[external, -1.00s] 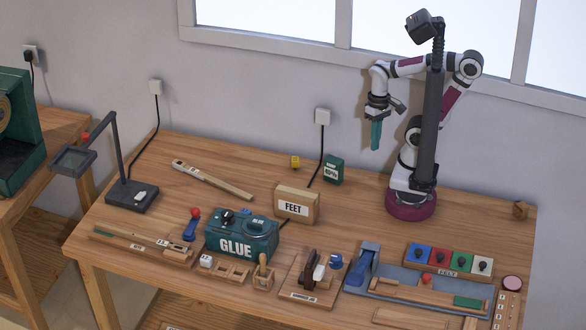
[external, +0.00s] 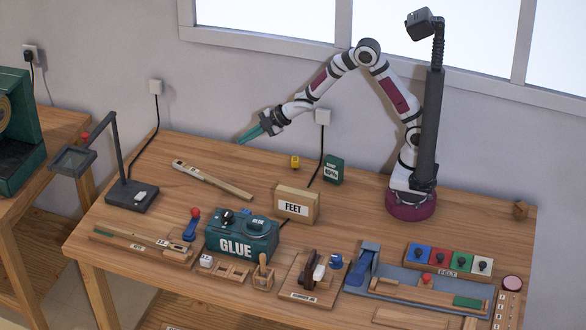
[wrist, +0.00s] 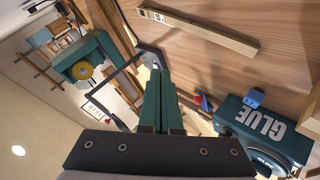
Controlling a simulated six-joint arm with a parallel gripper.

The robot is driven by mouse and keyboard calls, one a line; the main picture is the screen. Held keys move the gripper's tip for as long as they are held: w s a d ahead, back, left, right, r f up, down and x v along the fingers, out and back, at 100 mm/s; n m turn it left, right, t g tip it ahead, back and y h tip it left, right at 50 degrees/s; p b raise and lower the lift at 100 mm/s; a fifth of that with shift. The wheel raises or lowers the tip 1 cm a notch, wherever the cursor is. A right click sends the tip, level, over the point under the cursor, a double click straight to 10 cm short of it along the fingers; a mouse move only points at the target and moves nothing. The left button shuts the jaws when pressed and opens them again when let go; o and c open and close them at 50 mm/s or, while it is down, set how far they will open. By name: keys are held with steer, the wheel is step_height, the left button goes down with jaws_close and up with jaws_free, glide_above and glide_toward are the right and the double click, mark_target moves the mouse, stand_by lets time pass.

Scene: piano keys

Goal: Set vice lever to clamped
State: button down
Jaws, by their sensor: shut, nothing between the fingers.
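A blue lever with a red ball knob (external: 194,217) stands left of the glue box, near the table's front left; it looks like the vice lever. It also shows in the wrist view (wrist: 204,103), small, right of the fingers. Its knob is up, but I cannot tell whether it is set to clamped. My gripper (external: 240,140) is in the air above the back left of the table, pointing left and down, well apart from the lever. Its green fingers (wrist: 159,75) are shut with nothing between them.
The green glue box (external: 242,238) stands right beside the lever. A dark magnifier lamp (external: 130,196) stands at left.

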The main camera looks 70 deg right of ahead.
steer(key=a+f+n+g+y, duration=0.1)
steer(key=a+f+n+y, duration=0.3)
steer(key=a+n, duration=0.2)
steer(key=s+a+f+n+y, duration=0.1)
steer(key=a+f+n+y, duration=0.3)
steer(key=a, duration=0.4)
steer(key=shift+s+f+n+g+y, duration=0.15)
steer(key=shift+f+n+g+y, duration=0.2)
steer(key=shift+n+y, duration=0.45)
glide_toward(192, 224)
steer(key=shift+w+a+r, duration=0.75)
steer(key=shift+w+a, duration=0.2)
steer(key=shift+a, duration=0.05)
steer(key=shift+w, duration=0.15)
